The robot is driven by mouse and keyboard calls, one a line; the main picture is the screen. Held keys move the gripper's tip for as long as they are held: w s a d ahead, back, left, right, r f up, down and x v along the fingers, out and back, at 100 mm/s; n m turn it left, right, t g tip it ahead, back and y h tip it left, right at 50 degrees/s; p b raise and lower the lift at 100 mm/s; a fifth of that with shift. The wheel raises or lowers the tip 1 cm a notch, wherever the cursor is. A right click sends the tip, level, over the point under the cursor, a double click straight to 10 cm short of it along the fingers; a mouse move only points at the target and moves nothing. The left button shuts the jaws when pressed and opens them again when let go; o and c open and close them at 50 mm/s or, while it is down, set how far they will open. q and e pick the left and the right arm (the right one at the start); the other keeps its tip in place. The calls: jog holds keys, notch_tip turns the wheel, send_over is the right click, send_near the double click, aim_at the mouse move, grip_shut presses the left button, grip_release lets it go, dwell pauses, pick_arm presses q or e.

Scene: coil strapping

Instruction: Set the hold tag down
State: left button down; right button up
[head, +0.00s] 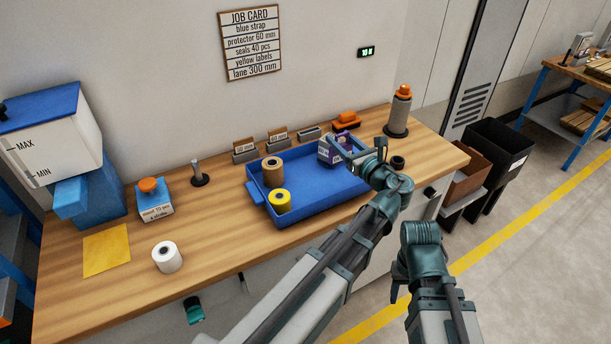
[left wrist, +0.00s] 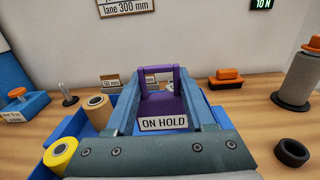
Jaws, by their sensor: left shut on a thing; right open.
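The hold tag (left wrist: 163,103) is purple with a white "ON HOLD" label, and in the left wrist view it sits upright between my left gripper's fingers (left wrist: 165,110). In the head view the tag (head: 330,151) shows at the back right of the blue tray, partly hidden by the gripper. My left gripper (head: 354,154) is shut on it, above or at the tray's right part; I cannot tell whether the tag touches the tray. My right gripper (head: 398,284) is low in front of the bench, empty, partly hidden by its own arm.
The blue tray (head: 304,217) holds a brown roll (head: 272,169) and a yellow roll (head: 280,200). A black ring (head: 398,162) lies right of it, and an orange-topped grey spool (head: 398,112) stands behind. A white roll (head: 167,257) and yellow sheet (head: 107,249) lie left; the bench between is clear.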

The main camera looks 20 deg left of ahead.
pick_arm(q)
jog(key=b, duration=1)
send_over(337, 186)
jog(key=shift+d+f, duration=0.1)
jog(key=shift+f, duration=4.85)
jog(key=shift+f, duration=0.1)
jog(key=shift+f, duration=0.15)
jog(key=shift+c, duration=1.3)
grip_release()
jog(key=shift+r, duration=0.25)
jog(key=shift+s, duration=0.1)
